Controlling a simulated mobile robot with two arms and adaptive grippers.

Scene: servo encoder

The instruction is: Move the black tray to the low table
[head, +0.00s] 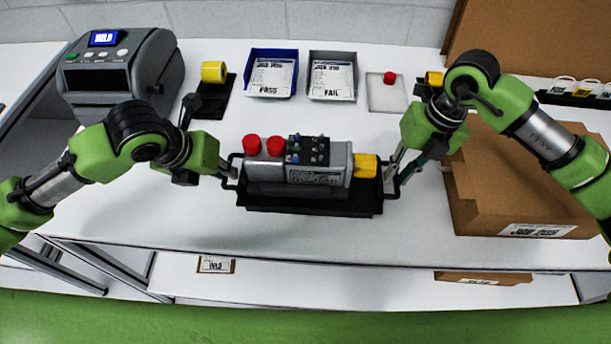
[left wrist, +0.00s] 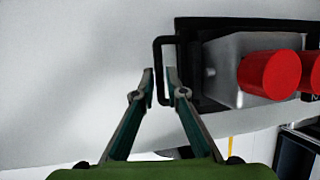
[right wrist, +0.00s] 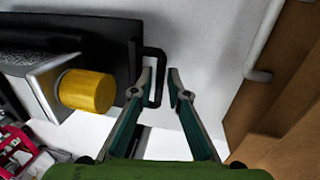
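The black tray (head: 310,207) is on the white worktable (head: 150,215), holding a grey device (head: 320,170) with red caps and a yellow end. My left gripper (head: 230,172) is at the tray's left handle; in the left wrist view its slightly parted fingers (left wrist: 160,75) straddle the handle bar (left wrist: 158,55). My right gripper (head: 393,175) is at the right handle; in the right wrist view its parted fingers (right wrist: 160,75) straddle that bar (right wrist: 158,60). Both grippers look open with small gaps. A lower white surface (head: 350,290), probably the low table, shows below the worktable's front edge.
A cardboard box (head: 500,190) stands right of the tray, near my right arm. A grey printer (head: 120,70) is at back left. Blue (head: 272,73) and grey (head: 333,76) labelled bins stand behind the tray. The worktable is clear in front of the tray.

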